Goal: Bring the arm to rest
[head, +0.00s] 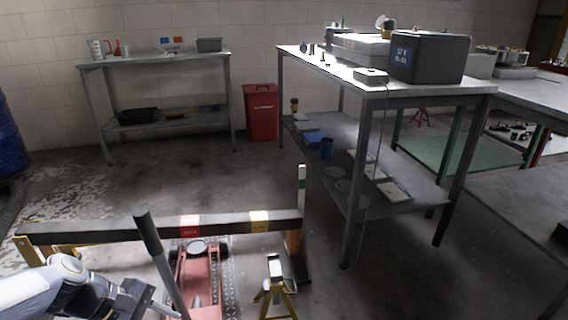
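My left arm (40,287) comes in at the bottom left corner, white and blue with a dark wrist. My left gripper (140,298) is at the bottom edge, just left of the dark grey lever (158,258) of a red floor jack (197,270). The lever stands tilted. The gripper's fingers are small and partly cut off, so I cannot tell whether they are open, shut or touching the lever. My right arm and gripper are not in view.
A long dark beam (150,231) crosses above the jack. A yellow jack stand (274,285) is right of it. A metal workbench (330,75) stands at the right, another table (150,60) at the back left, with a red bin (262,112) between. The floor between is clear.

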